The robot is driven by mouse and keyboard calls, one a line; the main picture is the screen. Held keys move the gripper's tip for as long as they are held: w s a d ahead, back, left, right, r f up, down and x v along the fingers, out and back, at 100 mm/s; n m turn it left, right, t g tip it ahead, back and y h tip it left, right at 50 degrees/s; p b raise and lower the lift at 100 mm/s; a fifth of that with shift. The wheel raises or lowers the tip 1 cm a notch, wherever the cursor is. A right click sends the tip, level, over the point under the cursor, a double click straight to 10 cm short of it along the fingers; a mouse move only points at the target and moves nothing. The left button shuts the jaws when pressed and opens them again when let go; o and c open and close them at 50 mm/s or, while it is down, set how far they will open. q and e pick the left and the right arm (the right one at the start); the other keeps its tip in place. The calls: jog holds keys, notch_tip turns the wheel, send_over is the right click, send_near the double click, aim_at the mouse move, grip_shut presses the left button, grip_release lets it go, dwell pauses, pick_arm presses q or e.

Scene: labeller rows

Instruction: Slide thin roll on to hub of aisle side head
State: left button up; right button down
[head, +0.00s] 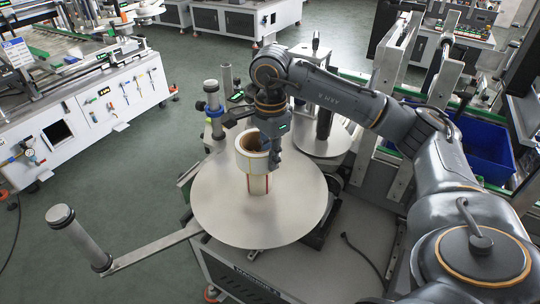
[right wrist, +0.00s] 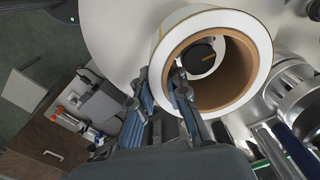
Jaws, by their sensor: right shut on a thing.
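A white label roll (head: 243,155) with a brown core is held over the large round plate (head: 222,210) of the near labeller head. My right gripper (head: 274,152) is shut on the roll's wall, at its right side in the head view. In the right wrist view the roll (right wrist: 252,34) faces the camera, with one finger inside the core and one outside, and my right gripper (right wrist: 168,90) at its lower left edge. The dark end of the hub (right wrist: 203,58) shows through the core, off its centre. Whether the roll is around the hub or above it I cannot tell. My left gripper is out of view.
A second round plate (head: 325,142) with a dark hub stands behind, to the right. Metal posts (head: 213,102) rise behind the near plate. An arm with an upright roller (head: 80,238) sticks out to the left. A blue bin (head: 485,145) is at the right. The aisle floor at left is clear.

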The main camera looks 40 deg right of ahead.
jog(key=shift+f+b, duration=1.45)
jog(key=shift+f, duration=0.4)
jog(key=c, duration=1.4)
grip_release()
jog(key=shift+r, duration=0.1)
jog(key=shift+c, duration=0.2)
jog(key=shift+o, duration=1.1)
jog(key=shift+s+r, duration=0.1)
jog(key=shift+s, duration=0.1)
jog(key=shift+w, duration=0.2)
